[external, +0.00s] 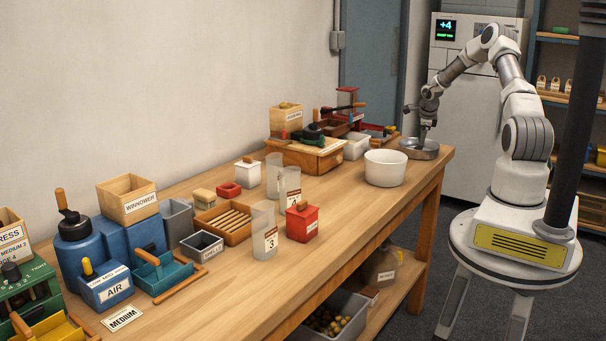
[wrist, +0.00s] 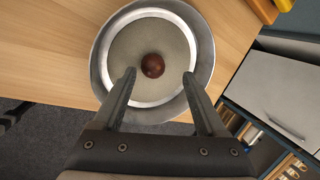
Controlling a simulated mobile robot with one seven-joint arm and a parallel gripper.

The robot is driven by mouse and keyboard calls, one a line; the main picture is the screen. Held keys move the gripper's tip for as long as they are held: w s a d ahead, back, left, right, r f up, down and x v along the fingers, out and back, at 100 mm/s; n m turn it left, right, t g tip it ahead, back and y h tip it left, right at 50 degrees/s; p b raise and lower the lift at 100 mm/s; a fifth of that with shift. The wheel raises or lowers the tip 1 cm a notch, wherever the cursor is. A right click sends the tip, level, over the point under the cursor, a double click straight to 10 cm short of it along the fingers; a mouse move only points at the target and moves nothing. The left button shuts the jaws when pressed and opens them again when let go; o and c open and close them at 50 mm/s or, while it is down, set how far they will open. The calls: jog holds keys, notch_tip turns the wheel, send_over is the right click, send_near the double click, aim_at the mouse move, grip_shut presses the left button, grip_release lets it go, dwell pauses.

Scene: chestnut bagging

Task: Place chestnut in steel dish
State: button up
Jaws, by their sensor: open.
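The steel dish (external: 418,154) stands at the far right corner of the workbench, close to its edge. In the wrist view the round steel dish (wrist: 205,55) has a wide metal rim and a pale inner floor. A brown, glossy chestnut (wrist: 152,65) lies inside the dish, a little below its middle in that view. My gripper (wrist: 160,73) is open above the dish, its fingers on either side of the chestnut and apart from it. In the external view my gripper (external: 426,138) points down over the dish. The chestnut is not visible there.
A white bowl (external: 385,169) stands close to the dish on the bench. A red machine (external: 347,102) and a light grey tub (external: 356,147) are behind it. The bench's front strip is mostly clear.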

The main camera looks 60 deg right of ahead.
dwell(0.3)
notch_tip(320, 180, up, 7)
jog(key=p, duration=0.9)
jog(key=shift+p, duration=0.4)
